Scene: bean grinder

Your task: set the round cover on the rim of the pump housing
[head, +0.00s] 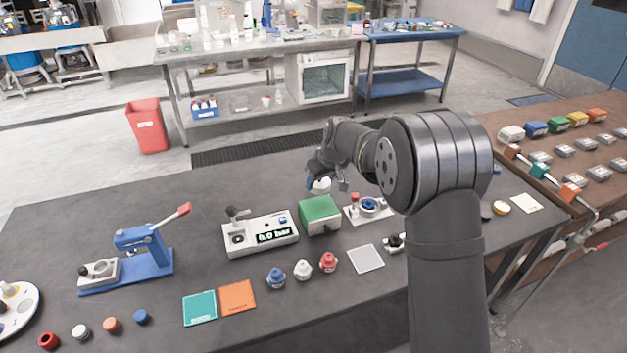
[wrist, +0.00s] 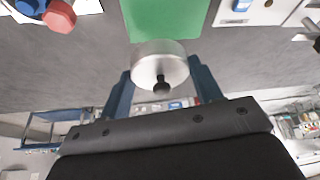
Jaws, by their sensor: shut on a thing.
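The round cover (wrist: 158,62) is a silver disc with a dark knob. My gripper (wrist: 160,82) is shut on it, with a blue finger at each side. In the head view the cover (head: 320,186) shows pale under my gripper (head: 326,183), held in the air behind the green box. What looks like the pump housing (head: 370,206) is a blue ring on a white base with a red knob, right of the green box. In the wrist view the housing (wrist: 32,6) is cut by the top edge; its rim is not clear.
The green box (head: 320,214) stands between the pressure readout box (head: 260,236) and the housing. Several small bottles (head: 302,270) and a grey pad (head: 366,258) lie in front. A blue lever press (head: 140,248) is at left. The table behind the green box is clear.

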